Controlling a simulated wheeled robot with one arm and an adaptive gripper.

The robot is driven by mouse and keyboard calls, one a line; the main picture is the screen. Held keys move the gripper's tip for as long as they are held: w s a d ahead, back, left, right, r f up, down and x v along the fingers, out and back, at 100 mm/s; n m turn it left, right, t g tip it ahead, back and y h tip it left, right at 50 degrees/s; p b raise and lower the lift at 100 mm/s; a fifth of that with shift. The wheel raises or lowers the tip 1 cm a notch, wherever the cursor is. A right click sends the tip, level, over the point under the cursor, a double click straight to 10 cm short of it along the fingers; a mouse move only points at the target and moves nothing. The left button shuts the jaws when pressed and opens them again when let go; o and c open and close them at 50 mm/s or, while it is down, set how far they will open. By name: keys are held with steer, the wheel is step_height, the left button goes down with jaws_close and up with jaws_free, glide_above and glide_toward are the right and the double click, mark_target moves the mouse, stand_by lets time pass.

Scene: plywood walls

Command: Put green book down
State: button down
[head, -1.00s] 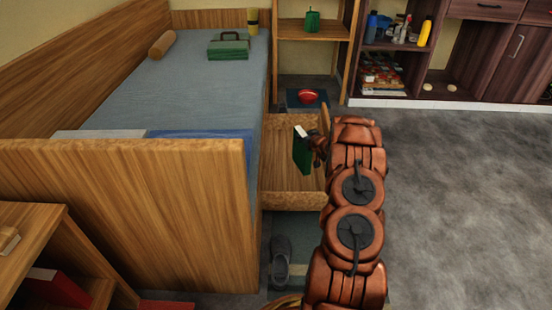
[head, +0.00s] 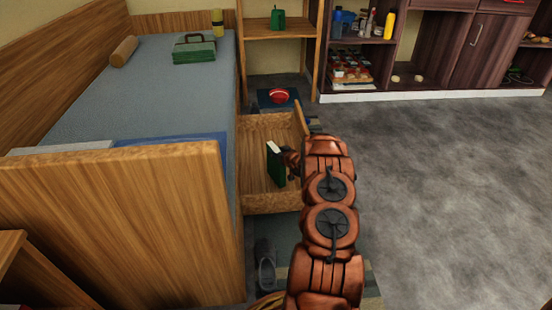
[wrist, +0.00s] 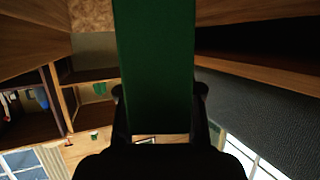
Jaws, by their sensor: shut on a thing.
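The green book (head: 275,168) is upright with its pale page edge at the top, over the open wooden drawer (head: 257,203) under the bed. My gripper (head: 288,158) is shut on the book from its right side. In the wrist view the green book (wrist: 155,65) fills the middle, between the two dark fingers of my gripper (wrist: 160,105). Whether the book's lower edge touches the drawer bottom I cannot tell.
The bed (head: 150,75) is left of the drawer, with a green case (head: 194,50) on it. A grey shoe (head: 265,268) lies on the floor before the drawer. A red ball (head: 279,96) is behind it. Grey floor (head: 430,190) on the right is clear.

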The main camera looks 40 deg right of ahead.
steer(key=shift+f, duration=1.1)
steer(key=c, duration=0.8)
jaws_free()
steer(key=shift+o, duration=0.2)
steer(key=p+v, duration=0.3)
steer(key=v, duration=0.9)
steer(key=shift+r, duration=0.25)
